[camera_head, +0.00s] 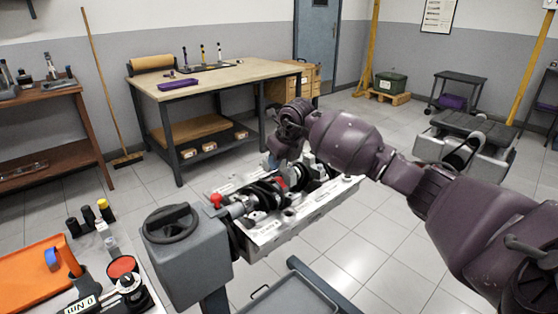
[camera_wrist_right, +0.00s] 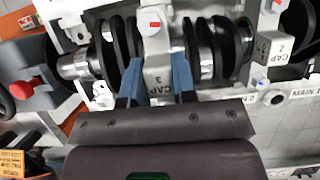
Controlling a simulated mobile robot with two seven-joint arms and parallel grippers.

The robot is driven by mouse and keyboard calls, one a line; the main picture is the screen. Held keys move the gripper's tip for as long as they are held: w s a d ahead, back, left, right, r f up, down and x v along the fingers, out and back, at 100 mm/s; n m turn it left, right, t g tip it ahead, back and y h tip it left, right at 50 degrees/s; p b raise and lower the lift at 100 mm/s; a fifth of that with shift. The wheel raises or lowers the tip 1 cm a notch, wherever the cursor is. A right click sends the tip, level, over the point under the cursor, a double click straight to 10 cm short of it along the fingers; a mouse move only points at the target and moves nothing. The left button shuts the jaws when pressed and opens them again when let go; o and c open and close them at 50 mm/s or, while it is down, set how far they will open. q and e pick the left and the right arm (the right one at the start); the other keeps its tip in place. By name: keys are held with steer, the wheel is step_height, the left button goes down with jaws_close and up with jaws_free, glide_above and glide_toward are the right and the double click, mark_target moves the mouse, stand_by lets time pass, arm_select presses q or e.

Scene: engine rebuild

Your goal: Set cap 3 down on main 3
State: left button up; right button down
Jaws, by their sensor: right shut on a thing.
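In the right wrist view, my right gripper (camera_wrist_right: 157,82) has its two blue fingers closed on a grey metal cap (camera_wrist_right: 158,68) marked CAP, with a red mark on its top; its number is hard to read. The cap lies across the crankshaft (camera_wrist_right: 205,48), between black crank webs. I cannot tell whether it touches the main's seat. In the head view, the right gripper (camera_head: 272,160) reaches down over the engine block (camera_head: 268,238), and the held cap is mostly hidden. My left gripper is not in view.
CAP 2 (camera_wrist_right: 272,48) sits right of the held cap in the wrist view. A grey housing with a black knob (camera_head: 172,222) stands at the block's left end. An orange tray (camera_head: 28,278) and small bottles lie on the left bench. A workbench (camera_head: 225,77) stands behind.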

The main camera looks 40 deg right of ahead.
steer(key=shift+f, duration=0.15)
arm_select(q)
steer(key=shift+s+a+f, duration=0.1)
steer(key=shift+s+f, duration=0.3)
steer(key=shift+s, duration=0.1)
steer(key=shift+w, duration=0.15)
arm_select(e)
steer(key=shift+f, duration=0.2)
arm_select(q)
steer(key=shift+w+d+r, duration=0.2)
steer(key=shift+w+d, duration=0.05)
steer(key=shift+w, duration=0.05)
arm_select(e)
steer(key=shift+f, duration=0.15)
steer(key=shift+f, duration=0.1)
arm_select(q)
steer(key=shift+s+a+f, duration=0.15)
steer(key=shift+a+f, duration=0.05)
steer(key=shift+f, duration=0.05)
arm_select(e)
steer(key=shift+f, duration=0.2)
steer(key=shift+f+b, duration=0.2)
steer(key=shift+b, duration=0.1)
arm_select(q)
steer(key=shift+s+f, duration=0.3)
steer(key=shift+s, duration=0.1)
